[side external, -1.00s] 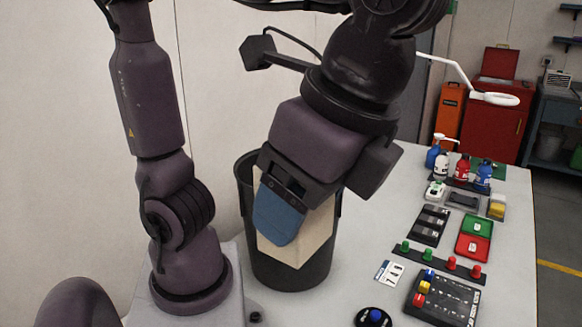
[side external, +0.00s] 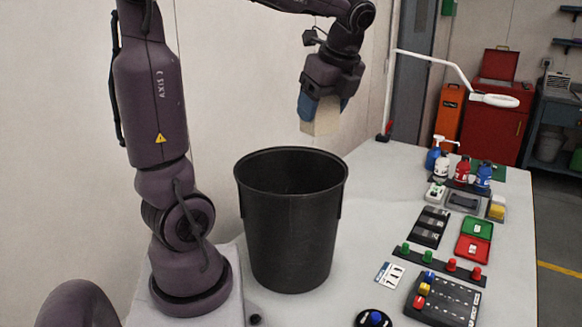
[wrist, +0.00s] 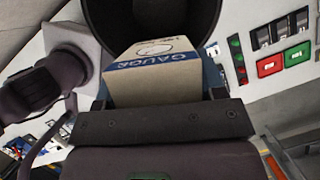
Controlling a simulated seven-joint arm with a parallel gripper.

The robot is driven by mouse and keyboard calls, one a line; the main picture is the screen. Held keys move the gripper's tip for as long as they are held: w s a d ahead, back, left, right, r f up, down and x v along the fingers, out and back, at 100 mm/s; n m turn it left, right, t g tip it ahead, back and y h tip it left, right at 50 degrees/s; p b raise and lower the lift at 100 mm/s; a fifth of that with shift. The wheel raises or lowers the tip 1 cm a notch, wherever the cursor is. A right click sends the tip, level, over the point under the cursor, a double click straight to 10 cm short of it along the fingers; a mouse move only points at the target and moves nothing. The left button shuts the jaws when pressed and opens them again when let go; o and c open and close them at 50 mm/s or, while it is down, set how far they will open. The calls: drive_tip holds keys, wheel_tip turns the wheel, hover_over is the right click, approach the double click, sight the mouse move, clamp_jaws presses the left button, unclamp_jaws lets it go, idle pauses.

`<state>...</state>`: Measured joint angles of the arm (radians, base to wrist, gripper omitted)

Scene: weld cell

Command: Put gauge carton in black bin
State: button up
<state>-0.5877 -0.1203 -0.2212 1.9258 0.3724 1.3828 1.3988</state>
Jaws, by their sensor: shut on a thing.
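The gauge carton (side external: 322,117) is a beige box with a blue band; its "GAUGE" print shows in the wrist view (wrist: 155,72). My gripper (side external: 322,100) is shut on it and holds it in the air, above and beyond the bin's rim in the side view. The black bin (side external: 290,235) is a tall round container standing upright on the table beside my base. Its mouth faces up, and its inside bottom is hidden in the side view. In the wrist view the bin's dark opening (wrist: 205,22) shows behind the carton.
The pale table (side external: 370,215) is clear just right of the bin. Farther right are a red and green tray pair (side external: 474,240), a row of colored knobs (side external: 440,264), a control box (side external: 445,300) and several bottles (side external: 461,170). A white lamp arm (side external: 440,65) stands at the back.

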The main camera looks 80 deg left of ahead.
drive_tip(key=s+a, duration=0.4)
drive_tip(key=a, duration=0.3)
drive_tip(key=shift+m, duration=0.3)
drive_tip(key=f, duration=3.5)
drive_tip(key=shift+w+d+f, duration=0.3)
drive_tip(key=shift+w+f, duration=0.05)
drive_tip(key=shift+f, duration=0.1)
drive_tip(key=o, duration=1.1)
drive_tip(key=r, duration=0.6)
drive_tip(key=d+r, duration=0.1)
drive_tip(key=r, duration=0.3)
drive_tip(key=shift+w, duration=0.2)
drive_tip(key=shift+r, duration=0.1)
